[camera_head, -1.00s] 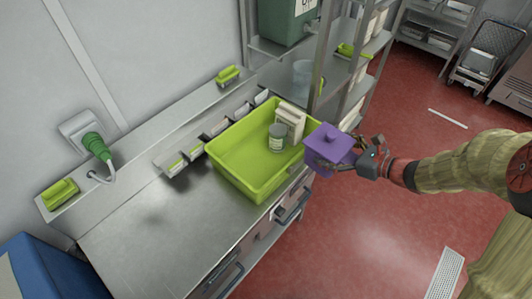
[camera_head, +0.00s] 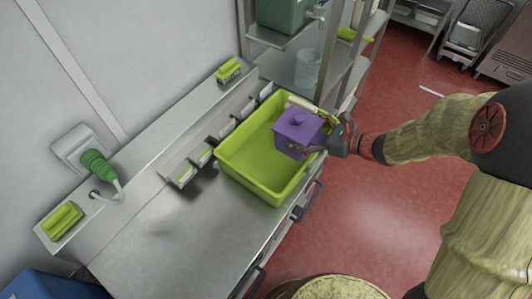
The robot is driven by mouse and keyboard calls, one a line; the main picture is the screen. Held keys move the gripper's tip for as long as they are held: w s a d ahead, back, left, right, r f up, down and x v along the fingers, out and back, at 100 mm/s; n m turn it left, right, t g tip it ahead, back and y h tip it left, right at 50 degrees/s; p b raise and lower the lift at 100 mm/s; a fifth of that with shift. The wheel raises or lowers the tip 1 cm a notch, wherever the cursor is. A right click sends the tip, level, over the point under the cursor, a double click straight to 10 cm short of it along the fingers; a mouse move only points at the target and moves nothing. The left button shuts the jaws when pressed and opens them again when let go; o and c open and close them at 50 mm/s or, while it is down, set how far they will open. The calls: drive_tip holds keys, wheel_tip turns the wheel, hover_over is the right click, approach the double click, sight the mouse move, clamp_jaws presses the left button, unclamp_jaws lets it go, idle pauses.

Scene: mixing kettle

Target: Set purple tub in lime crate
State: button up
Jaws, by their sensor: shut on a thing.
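The purple tub (camera_head: 297,131) with its lidded, knobbed top shows in the head view over the right part of the lime crate (camera_head: 234,176). My gripper (camera_head: 325,140) is shut on the tub from its right side. I cannot tell whether the tub touches the crate floor or hangs above it. The crate stands on the steel counter, its left part bare inside.
The steel counter (camera_head: 190,240) is clear in front of the crate. Small label holders line the back ledge, with green brushes (camera_head: 62,221) on it. A metal shelf post (camera_head: 330,50) and a clear jug (camera_head: 307,68) stand behind the crate. A round drum top (camera_head: 335,288) is at the bottom.

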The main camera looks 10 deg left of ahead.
sight(279, 139)
drive_tip(key=a+f, duration=0.1)
drive_tip(key=a, duration=0.1)
drive_tip(key=s+a+f, duration=0.1)
drive_tip(key=a, duration=0.1)
drive_tip(key=s+a+b, duration=0.1)
drive_tip(key=a, duration=0.1)
drive_tip(key=shift+f, duration=0.4)
drive_tip(key=s+a+f+b, duration=0.1)
drive_tip(key=a+f, duration=0.3)
drive_tip(key=f, duration=0.5)
drive_tip(key=shift+s+a+b, duration=0.2)
drive_tip(key=shift+a+b, duration=0.2)
drive_tip(key=shift+b, duration=0.2)
drive_tip(key=shift+r, duration=0.1)
